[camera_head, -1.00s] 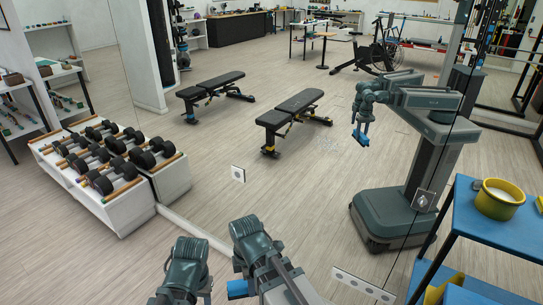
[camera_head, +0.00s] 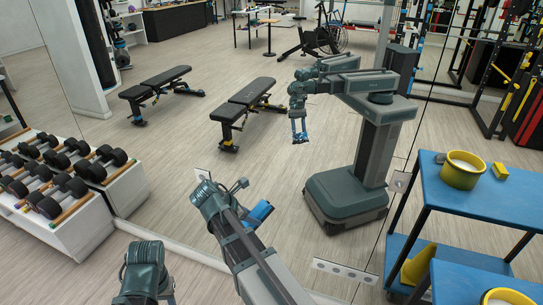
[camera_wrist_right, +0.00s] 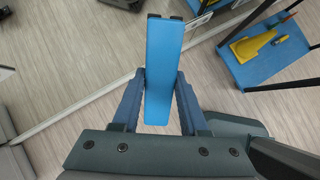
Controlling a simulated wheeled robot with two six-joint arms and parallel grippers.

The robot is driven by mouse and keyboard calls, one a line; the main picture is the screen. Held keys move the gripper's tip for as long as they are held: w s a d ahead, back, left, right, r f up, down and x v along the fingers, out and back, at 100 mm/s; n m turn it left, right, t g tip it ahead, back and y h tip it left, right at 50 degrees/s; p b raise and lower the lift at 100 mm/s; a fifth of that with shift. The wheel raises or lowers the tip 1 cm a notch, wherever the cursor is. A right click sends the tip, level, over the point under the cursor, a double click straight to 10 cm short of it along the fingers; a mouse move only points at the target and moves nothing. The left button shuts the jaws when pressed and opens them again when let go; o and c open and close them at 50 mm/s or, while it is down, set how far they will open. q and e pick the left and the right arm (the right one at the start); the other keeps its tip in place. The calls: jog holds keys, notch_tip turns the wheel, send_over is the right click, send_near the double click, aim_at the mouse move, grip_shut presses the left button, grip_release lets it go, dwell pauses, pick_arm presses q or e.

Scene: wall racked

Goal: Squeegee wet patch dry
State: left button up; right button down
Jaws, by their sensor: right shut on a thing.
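My right gripper (camera_head: 258,214) is shut on a blue squeegee (camera_head: 261,211), held up in front of the mirror wall. In the right wrist view the squeegee (camera_wrist_right: 166,65) is a flat blue bar between the two fingers (camera_wrist_right: 163,90), with dark bits at its far end. Floor and mirror surface show beyond it. In the head view the mirror shows my reflection holding the blue tool. My left arm (camera_head: 145,270) is at the bottom left; its fingers are not clear. I cannot make out the wet patch on the mirror.
A blue cart with a yellow pot (camera_head: 505,297) stands at the bottom right. A similar cart and pot (camera_head: 462,172) behind it look like its reflection. A dumbbell rack (camera_head: 75,220) is at left. A socket strip (camera_head: 343,270) sits low on the wall.

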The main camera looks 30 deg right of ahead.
jog(key=w+d+r+n+t+h+b, duration=0.1)
jog(key=w+d+r+n+t+h, duration=0.2)
jog(key=w+d+r+t, duration=0.1)
jog(key=w+d+r+n+t+h, duration=0.3)
jog(key=d+r+t, duration=0.3)
jog(key=r, duration=0.5)
jog(key=shift+w+d+r+t+b, duration=0.35)
jog(key=shift+w+d, duration=0.5)
jog(key=shift+d, duration=0.3)
jog(key=x, duration=0.6)
jog(key=shift+x, duration=1)
jog(key=shift+s+d, duration=0.15)
jog(key=shift+s+d+h, duration=0.15)
jog(key=shift+s+d, duration=0.3)
jog(key=shift+s, duration=0.15)
jog(key=shift+s+d+h, duration=0.15)
jog(key=shift+s+d, duration=0.3)
jog(key=shift+s, duration=0.2)
jog(key=shift+s+d, duration=0.15)
